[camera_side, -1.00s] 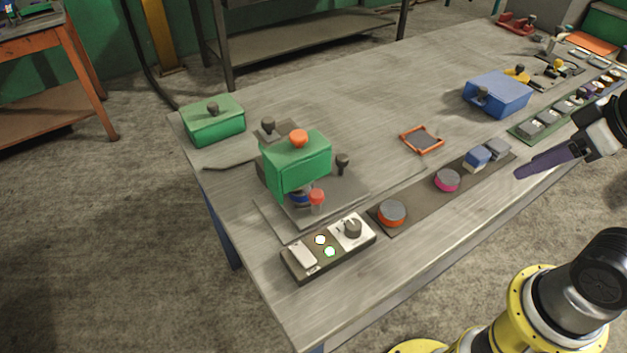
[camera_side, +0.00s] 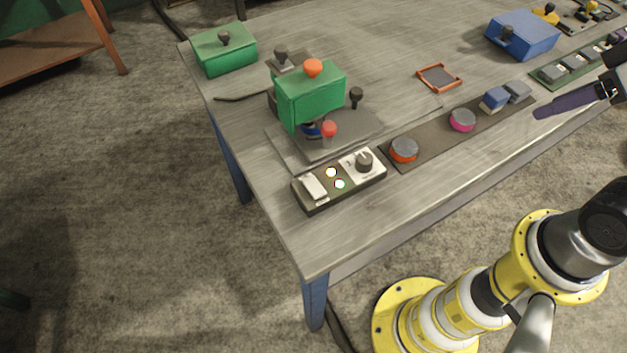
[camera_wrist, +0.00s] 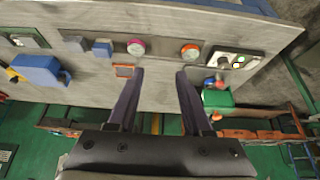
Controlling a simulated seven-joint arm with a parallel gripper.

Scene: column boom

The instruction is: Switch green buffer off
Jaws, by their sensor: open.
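The green buffer (camera_side: 310,95) is a green block with an orange-red knob on top, standing on a grey plate at the table's left part; it also shows in the wrist view (camera_wrist: 217,98). In front of it lies a control box (camera_side: 340,181) with a pale rocker switch (camera_side: 314,186), two small lit lamps (camera_side: 335,178) and a dark rotary knob (camera_side: 364,160). The box is at the upper right of the wrist view (camera_wrist: 232,60). My gripper (camera_wrist: 160,72) is open and empty, its dark purple fingers apart. In the side view a finger (camera_side: 565,101) shows at the right, far from the box.
A strip with an orange-ringed button (camera_side: 404,149), a pink button (camera_side: 462,119) and a blue block (camera_side: 494,99) runs right of the box. A green box (camera_side: 225,52) and a blue box (camera_side: 522,36) stand further back. An orange frame (camera_side: 439,77) lies flat.

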